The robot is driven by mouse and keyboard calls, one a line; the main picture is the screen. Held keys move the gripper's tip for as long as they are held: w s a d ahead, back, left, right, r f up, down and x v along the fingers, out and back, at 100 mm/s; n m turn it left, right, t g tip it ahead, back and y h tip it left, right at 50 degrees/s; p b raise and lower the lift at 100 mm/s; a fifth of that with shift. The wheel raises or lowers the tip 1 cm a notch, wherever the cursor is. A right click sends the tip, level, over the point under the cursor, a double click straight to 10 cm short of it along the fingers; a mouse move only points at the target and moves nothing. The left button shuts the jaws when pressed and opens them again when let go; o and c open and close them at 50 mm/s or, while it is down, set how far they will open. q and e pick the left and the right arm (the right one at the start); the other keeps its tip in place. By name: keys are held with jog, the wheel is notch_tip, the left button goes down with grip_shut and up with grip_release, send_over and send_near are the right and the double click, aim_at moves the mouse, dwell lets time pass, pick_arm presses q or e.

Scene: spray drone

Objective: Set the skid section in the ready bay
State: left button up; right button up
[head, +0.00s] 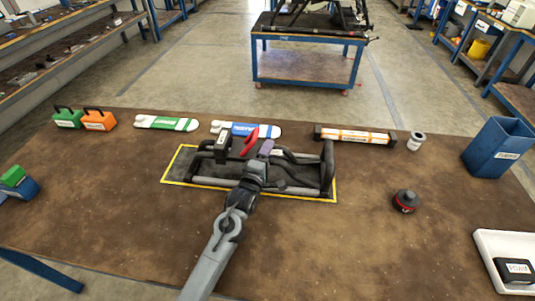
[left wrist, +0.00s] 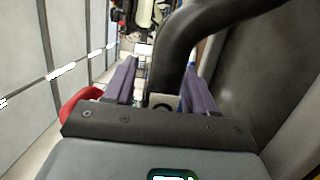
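The skid section (head: 326,172) is a dark frame of bars and tubes. It lies within the yellow outline of a bay (head: 182,154) on the brown table. My left gripper (head: 258,146) is over the middle of it, and my arm hides part of the frame. In the left wrist view, the purple fingers (left wrist: 162,88) stand apart with a dark curved tube (left wrist: 185,45) between them. A gap shows between the left finger and the tube. The right gripper is not in view.
Green and orange cases (head: 98,120), green and blue-white sleeves (head: 238,130) and an orange-white bar (head: 354,135) line the back. A red-black round part (head: 405,200), a blue bin (head: 497,148) and a white tray (head: 484,240) are at right. The front table is mostly clear.

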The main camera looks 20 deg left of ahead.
pick_arm(q)
jog(key=shift+r, duration=0.1)
jog(key=shift+s, duration=0.1)
jog(key=shift+s+r, duration=0.1)
jog(key=shift+s, duration=0.25)
jog(key=s+p, duration=0.1)
jog(key=s, duration=0.2)
jog(key=s+p, duration=0.1)
jog(key=s, duration=0.2)
jog(key=s+a+p, duration=0.1)
jog(key=s, duration=0.2)
jog(key=shift+s, duration=1.05)
